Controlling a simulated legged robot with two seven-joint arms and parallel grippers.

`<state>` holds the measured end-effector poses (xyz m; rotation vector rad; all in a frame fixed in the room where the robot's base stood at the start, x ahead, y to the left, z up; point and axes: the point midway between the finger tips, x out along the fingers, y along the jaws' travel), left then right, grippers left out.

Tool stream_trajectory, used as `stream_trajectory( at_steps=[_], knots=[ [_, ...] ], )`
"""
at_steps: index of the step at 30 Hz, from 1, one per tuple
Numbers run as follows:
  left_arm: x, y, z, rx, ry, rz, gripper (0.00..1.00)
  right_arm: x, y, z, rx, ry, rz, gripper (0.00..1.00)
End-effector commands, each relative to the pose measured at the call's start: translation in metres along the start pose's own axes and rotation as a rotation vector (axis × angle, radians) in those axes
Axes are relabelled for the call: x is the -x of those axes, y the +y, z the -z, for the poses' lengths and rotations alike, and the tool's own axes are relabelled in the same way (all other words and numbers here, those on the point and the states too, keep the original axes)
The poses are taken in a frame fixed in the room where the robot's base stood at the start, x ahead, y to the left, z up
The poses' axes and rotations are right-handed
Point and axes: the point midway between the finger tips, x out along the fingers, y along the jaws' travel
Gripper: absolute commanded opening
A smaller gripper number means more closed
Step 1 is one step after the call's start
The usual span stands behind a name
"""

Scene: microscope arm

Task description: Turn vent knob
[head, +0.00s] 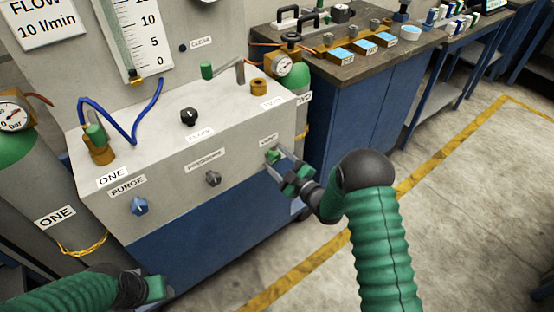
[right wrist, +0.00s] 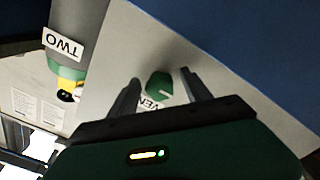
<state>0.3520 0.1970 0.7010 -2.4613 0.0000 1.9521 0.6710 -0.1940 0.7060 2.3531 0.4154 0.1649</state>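The green vent knob (head: 272,156) is on the front of the grey panel box, below the VENT label (head: 268,140). In the right wrist view the knob (right wrist: 158,86) shows between my two fingers. My right gripper (head: 277,161) is open, with a finger on either side of the knob; gaps show between knob and fingers. It also shows in the right wrist view (right wrist: 161,78). Whether the fingertips reach past the knob's face is hard to tell. My left gripper (head: 155,288) is low at the left, away from the knob, its fingers not clearly visible.
The box front also carries a blue purge knob (head: 139,206) and a grey knob (head: 213,179); a black flow knob (head: 189,116) is on its top. A cylinder marked TWO (right wrist: 63,43) stands beside the box. A blue-sided bench (head: 365,110) is at the right; floor before it is clear.

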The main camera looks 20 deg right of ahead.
Motion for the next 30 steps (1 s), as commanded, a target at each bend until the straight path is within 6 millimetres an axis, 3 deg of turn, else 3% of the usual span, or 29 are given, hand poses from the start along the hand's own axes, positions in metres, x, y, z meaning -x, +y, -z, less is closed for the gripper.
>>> stream_trajectory(
  at_steps=[5,8,21,25,30],
  knots=[
    [0.001,0.0,0.0,0.0,0.0,0.0,0.48,0.003,0.0,0.0,0.0,-0.001,0.0,0.57],
    [0.004,0.0,0.001,0.0,0.0,0.0,0.48,0.015,0.001,0.0,-0.001,-0.003,0.001,0.57],
    [0.022,0.0,0.005,0.0,0.0,0.0,0.48,0.135,0.0,-0.002,-0.003,-0.007,0.001,0.57],
    [0.024,0.0,0.006,0.0,0.0,0.0,0.48,0.158,0.0,-0.002,-0.001,-0.005,0.001,0.57],
    [0.024,0.0,0.006,0.0,0.0,0.0,0.48,0.169,-0.001,-0.002,-0.002,-0.002,0.001,0.57]
  ],
)
